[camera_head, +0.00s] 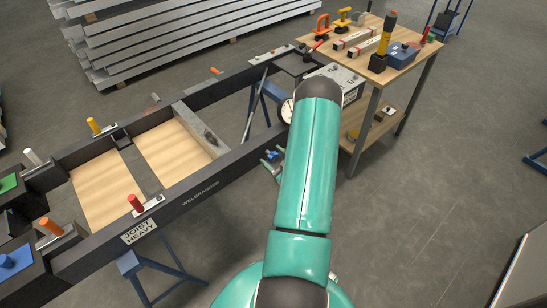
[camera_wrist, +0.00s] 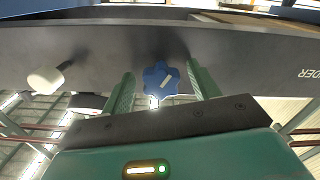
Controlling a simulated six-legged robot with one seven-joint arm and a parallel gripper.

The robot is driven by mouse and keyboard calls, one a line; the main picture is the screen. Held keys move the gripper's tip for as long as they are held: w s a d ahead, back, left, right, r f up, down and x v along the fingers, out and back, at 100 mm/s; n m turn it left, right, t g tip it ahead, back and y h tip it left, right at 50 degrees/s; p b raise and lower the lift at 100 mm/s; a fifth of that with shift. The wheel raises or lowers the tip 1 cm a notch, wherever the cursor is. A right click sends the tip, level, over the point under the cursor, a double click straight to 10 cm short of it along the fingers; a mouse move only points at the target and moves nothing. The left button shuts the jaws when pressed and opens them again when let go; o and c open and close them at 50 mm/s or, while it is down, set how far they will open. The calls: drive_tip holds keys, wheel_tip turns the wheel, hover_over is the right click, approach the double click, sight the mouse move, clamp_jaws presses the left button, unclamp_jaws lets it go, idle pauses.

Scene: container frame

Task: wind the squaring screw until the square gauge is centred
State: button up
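A blue star-shaped knob (camera_wrist: 161,80), which I take as the squaring screw, sits at the side of the dark frame beam (camera_wrist: 230,45). In the head view the knob (camera_head: 272,155) shows small, left of my arm. My gripper (camera_wrist: 162,84) has its two green fingers apart, one on each side of the knob, with a visible gap on both sides.
A white-ended handle (camera_wrist: 45,80) sticks out left of the knob in the wrist view. A wooden workbench (camera_head: 425,50) with tools stands beyond the frame. Blue trestles (camera_head: 150,265) stand under the frame. The floor at right is mostly clear.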

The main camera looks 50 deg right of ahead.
drive_tip(key=v, duration=1.3)
drive_tip(key=shift+s, duration=0.35)
drive_tip(key=shift+s+a, duration=0.1)
